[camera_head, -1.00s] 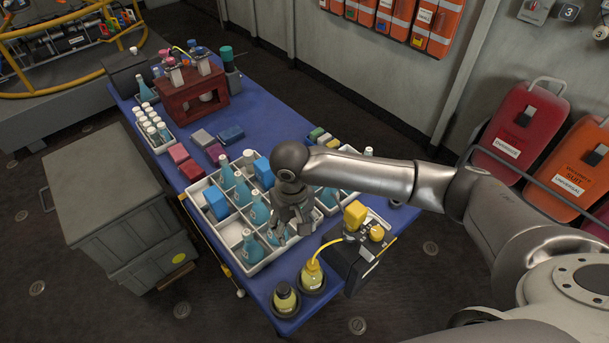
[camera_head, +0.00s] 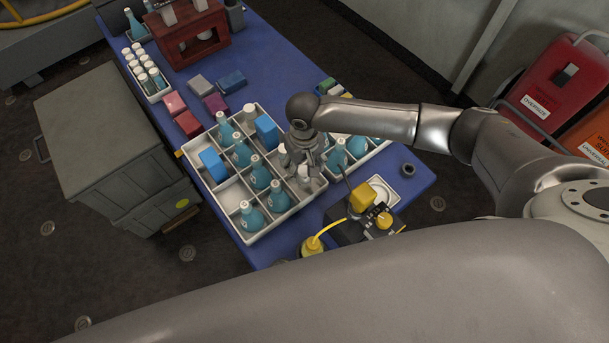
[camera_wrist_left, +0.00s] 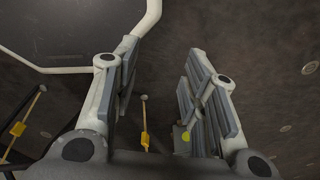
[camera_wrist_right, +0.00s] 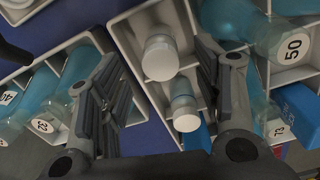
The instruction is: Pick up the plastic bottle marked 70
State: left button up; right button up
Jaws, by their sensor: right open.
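I cannot read a 70 on any bottle. The white divided crate (camera_head: 262,237) holds several teal, white-capped bottles, among them one at its front (camera_head: 251,215). My right gripper (camera_head: 308,172) is open over the crate's right side, pointing down. In the right wrist view (camera_wrist_right: 158,75), two white-capped bottles (camera_wrist_right: 160,57) (camera_wrist_right: 185,108) stand in compartments between its fingers, seen from above; their labels are hidden. A bottle marked 50 (camera_wrist_right: 280,45) is at the upper right. My left gripper (camera_wrist_left: 160,80) is open and empty, over the dark floor.
A second crate (camera_head: 372,152) with bottles stands right of the gripper. A black device with a yellow top (camera_head: 362,200) sits at the table's front right. Blue boxes (camera_head: 213,165) share the crate. A grey cabinet (camera_head: 115,150) stands left. My own grey link covers the bottom.

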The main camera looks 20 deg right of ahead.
aim_at(304, 170)
notch_tip(304, 170, down, 2)
jog(key=shift+s+f, duration=0.1)
jog(key=shift+f, duration=0.55)
jog(key=c, duration=0.8)
pick_arm(q)
jog(key=shift+w+d+r, duration=0.3)
jog(key=shift+w+r, duration=0.05)
jog(key=shift+r, duration=0.05)
pick_arm(e)
jog(key=shift+c, duration=0.2)
